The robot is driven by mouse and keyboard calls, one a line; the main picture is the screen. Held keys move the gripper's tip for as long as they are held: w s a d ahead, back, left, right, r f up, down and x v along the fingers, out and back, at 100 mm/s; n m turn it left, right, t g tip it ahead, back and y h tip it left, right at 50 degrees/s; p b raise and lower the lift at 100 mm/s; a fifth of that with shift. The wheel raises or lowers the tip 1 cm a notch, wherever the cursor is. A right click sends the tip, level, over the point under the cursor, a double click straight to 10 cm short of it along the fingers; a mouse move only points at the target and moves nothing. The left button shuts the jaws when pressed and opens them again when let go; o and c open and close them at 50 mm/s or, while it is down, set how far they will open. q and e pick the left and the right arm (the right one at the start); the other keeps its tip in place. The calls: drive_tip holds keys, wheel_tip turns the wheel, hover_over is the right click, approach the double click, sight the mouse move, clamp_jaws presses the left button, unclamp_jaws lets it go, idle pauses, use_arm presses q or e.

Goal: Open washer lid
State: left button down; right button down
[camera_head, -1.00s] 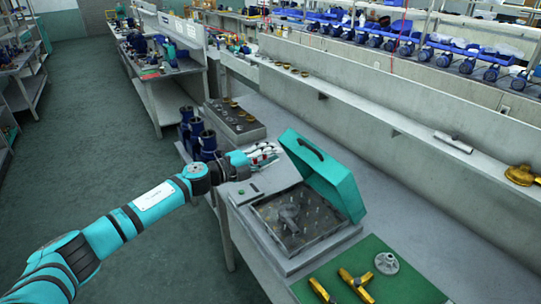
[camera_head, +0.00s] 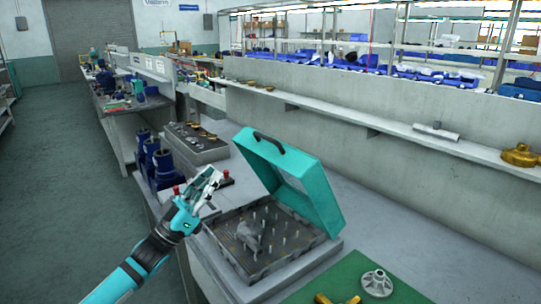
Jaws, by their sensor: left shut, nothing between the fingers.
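The washer lid (camera_head: 318,196) is teal with a dark handle (camera_head: 268,142) on its upper edge. It stands open, tilted up and back from the washer (camera_head: 262,284), a grey box on the bench. Inside the washer, a grey metal part (camera_head: 250,234) sits among several upright pins. My left gripper (camera_head: 212,178) is shut and empty, beside the washer's left back corner and apart from the lid. My right gripper is not in view.
Several blue pump housings (camera_head: 160,165) stand left of my left gripper. A tray of small parts (camera_head: 195,142) lies behind it. A green mat (camera_head: 330,284) with a grey flanged part (camera_head: 377,282) and brass pieces lies in front right. A concrete ledge wall runs behind.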

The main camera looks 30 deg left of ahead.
use_arm(q)
drive_tip(key=w+f+p+x, duration=0.1)
drive_tip(key=f+x, duration=0.1)
drive_tip(key=x, duration=1)
drive_tip(key=shift+w+d, duration=0.4)
drive_tip(key=shift+w, duration=0.05)
drive_tip(key=shift+r, duration=0.1)
